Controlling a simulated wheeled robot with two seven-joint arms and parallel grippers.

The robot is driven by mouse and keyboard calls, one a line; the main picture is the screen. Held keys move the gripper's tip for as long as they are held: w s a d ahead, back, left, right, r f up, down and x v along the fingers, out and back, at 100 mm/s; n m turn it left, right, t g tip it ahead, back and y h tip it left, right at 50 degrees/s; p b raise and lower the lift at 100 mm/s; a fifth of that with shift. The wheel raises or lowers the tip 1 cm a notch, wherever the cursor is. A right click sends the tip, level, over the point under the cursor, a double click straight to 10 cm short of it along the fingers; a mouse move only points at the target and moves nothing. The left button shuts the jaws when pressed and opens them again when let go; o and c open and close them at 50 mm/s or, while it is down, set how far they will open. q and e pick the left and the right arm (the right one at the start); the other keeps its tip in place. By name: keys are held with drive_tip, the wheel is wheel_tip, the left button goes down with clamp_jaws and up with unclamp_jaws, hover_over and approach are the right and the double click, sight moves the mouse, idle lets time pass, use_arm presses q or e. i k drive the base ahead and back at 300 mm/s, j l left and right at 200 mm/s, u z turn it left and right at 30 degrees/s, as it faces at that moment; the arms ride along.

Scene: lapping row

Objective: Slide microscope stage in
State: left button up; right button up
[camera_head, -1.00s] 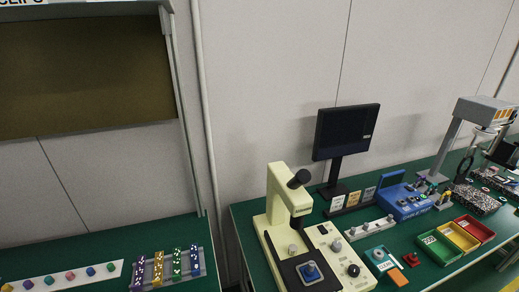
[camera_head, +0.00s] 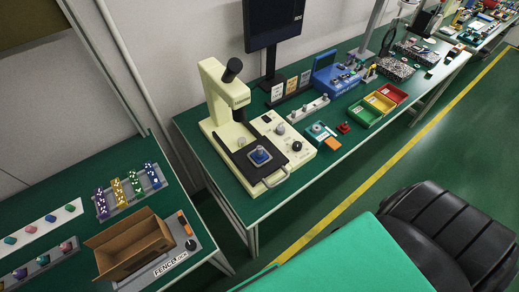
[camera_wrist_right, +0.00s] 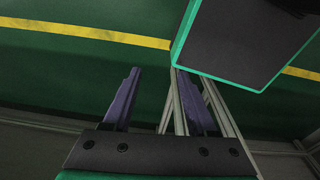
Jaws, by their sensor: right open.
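The cream microscope (camera_head: 216,98) stands on the left end of the green bench in the head view. Its dark stage (camera_head: 243,164) sits on the base and carries a blue block with a grey knob (camera_head: 260,155). A pale handle (camera_head: 277,178) sticks out at the stage's front edge. The stage reaches toward the bench's front side, forward of the column. My right gripper (camera_wrist_right: 155,97) is open and empty in the right wrist view, with the floor and metal bench legs beyond its fingers. Neither gripper shows in the head view.
A monitor (camera_head: 272,25) stands behind the microscope. A blue box (camera_head: 338,72) and green, yellow and red trays (camera_head: 378,103) lie to its right. A second bench at lower left holds an open cardboard box (camera_head: 133,248).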

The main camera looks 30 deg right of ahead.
sight(255, 173)
drive_tip(key=k+l+z, duration=0.1)
drive_tip(key=z, duration=0.25)
drive_tip(key=k+l+z, duration=0.1)
drive_tip(key=z, duration=0.3)
drive_tip(key=l, duration=0.1)
